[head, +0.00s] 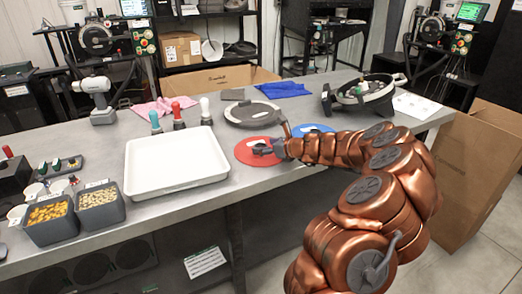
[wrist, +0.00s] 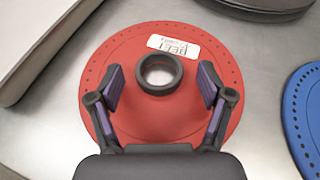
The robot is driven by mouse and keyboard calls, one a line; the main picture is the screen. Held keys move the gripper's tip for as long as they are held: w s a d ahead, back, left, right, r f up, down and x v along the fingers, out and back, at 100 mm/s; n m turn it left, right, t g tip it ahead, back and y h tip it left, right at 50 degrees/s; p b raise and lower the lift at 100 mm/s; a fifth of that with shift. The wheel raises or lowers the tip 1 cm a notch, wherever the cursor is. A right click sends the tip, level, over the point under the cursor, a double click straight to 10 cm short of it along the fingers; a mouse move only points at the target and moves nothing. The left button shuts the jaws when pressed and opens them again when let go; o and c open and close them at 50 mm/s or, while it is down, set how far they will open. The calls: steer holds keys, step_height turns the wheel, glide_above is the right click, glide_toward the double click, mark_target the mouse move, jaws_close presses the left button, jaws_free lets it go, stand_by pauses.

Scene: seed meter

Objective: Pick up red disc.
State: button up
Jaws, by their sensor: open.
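The red disc (head: 247,157) lies flat on the grey bench, right of the white tray. In the wrist view the red disc (wrist: 160,120) shows a ring of small holes, a dark raised hub (wrist: 159,74) with an open centre, and a white label (wrist: 174,46). My gripper (head: 262,149) is over the disc. In the wrist view my gripper (wrist: 162,88) is open, with one finger on each side of the hub and visible gaps between. Its height above the disc is hard to tell. In the head view the gripper hides part of the disc.
A blue disc (wrist: 308,110) lies close on the right. The white tray (head: 175,186) is on the left. A round grey part (head: 250,112) sits behind the red disc. Bottles, a pink cloth (head: 160,110) and seed bins (head: 50,232) stand elsewhere on the bench.

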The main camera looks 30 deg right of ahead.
steer(key=shift+w+a+f, duration=0.15)
steer(key=shift+w+f, duration=0.15)
steer(key=shift+w, duration=0.2)
steer(key=c, duration=1.3)
